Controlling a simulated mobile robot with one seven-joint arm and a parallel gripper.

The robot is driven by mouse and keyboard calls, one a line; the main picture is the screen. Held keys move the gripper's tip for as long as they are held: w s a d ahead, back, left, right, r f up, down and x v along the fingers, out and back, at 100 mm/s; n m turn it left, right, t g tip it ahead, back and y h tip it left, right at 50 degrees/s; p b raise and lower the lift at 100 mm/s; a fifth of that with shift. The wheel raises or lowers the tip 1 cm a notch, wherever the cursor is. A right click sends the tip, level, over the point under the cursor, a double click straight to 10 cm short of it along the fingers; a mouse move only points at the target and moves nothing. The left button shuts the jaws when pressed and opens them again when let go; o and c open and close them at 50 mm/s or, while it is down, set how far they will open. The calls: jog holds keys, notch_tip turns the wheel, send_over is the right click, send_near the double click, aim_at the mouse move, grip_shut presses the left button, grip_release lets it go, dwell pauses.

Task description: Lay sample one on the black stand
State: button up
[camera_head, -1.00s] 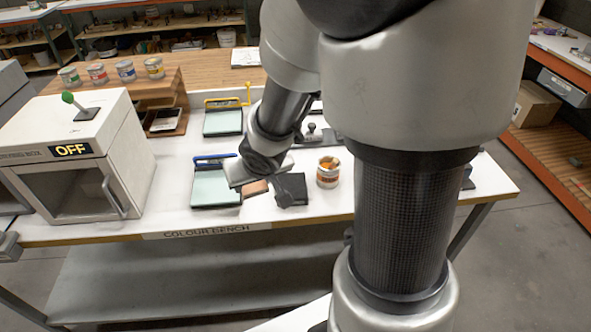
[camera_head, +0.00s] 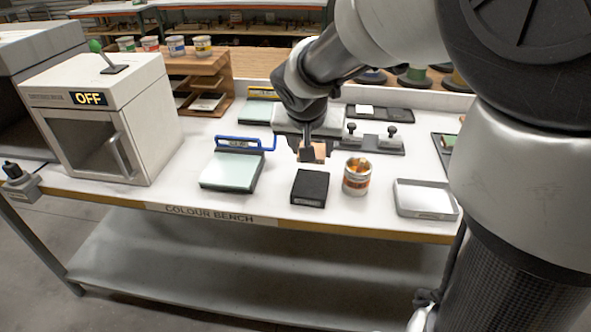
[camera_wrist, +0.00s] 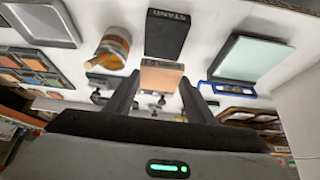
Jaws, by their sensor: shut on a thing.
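The black stand (camera_head: 310,187) is a low dark block near the front of the white bench, and its STAND label shows in the wrist view (camera_wrist: 168,36). My gripper (camera_head: 309,153) is shut on an orange-tan sample (camera_head: 319,150), a small flat panel. In the wrist view the sample (camera_wrist: 162,80) sits between the two fingertips, below the stand in the picture. In the head view the gripper and sample appear just behind the stand's far edge, apart from it. The sample's number is not readable, and the fingers partly hide it.
An orange-streaked can (camera_head: 356,180) stands close right of the stand, with a shallow metal tray (camera_head: 425,199) farther right. A white box marked OFF (camera_head: 100,115) stands at far left. Black clamps (camera_head: 372,142) lie behind.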

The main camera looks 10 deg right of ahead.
jog(key=shift+a+f, duration=0.15)
jog(key=shift+f, duration=0.3)
notch_tip(320, 180, down, 9)
jog(key=b, duration=0.3)
jog(key=shift+f+b, duration=0.2)
jog(key=shift+b, duration=0.1)
jog(key=o, duration=1)
jog(key=shift+r, duration=0.1)
